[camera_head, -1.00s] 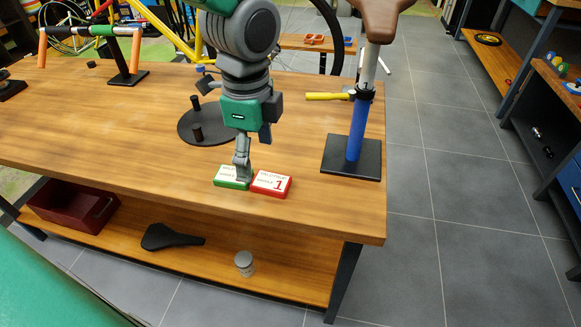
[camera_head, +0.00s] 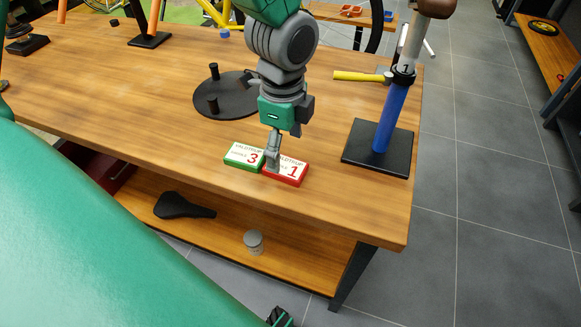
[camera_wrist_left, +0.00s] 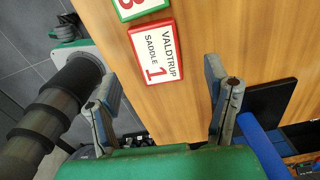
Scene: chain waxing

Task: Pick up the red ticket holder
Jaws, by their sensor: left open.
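The red ticket holder (camera_head: 289,174) lies flat on the wooden workbench, its white card marked "Valdtrup Saddle 1". It also shows in the left wrist view (camera_wrist_left: 157,55), fully in sight. A green ticket holder (camera_head: 243,155) marked 3 lies right beside it on the left. My left gripper (camera_head: 273,160) points down at the red holder and hides part of its left side in the head view. In the left wrist view the two fingers (camera_wrist_left: 160,88) are wide apart and empty, with the red holder just beyond the gap between them. My right gripper cannot be made out.
A blue post on a black base plate (camera_head: 362,154) stands right of the holders, with a yellow-handled hammer (camera_head: 358,76) behind. A black round plate with pegs (camera_head: 231,101) is behind left. The workbench front edge is close. A saddle (camera_head: 182,206) lies on the lower shelf.

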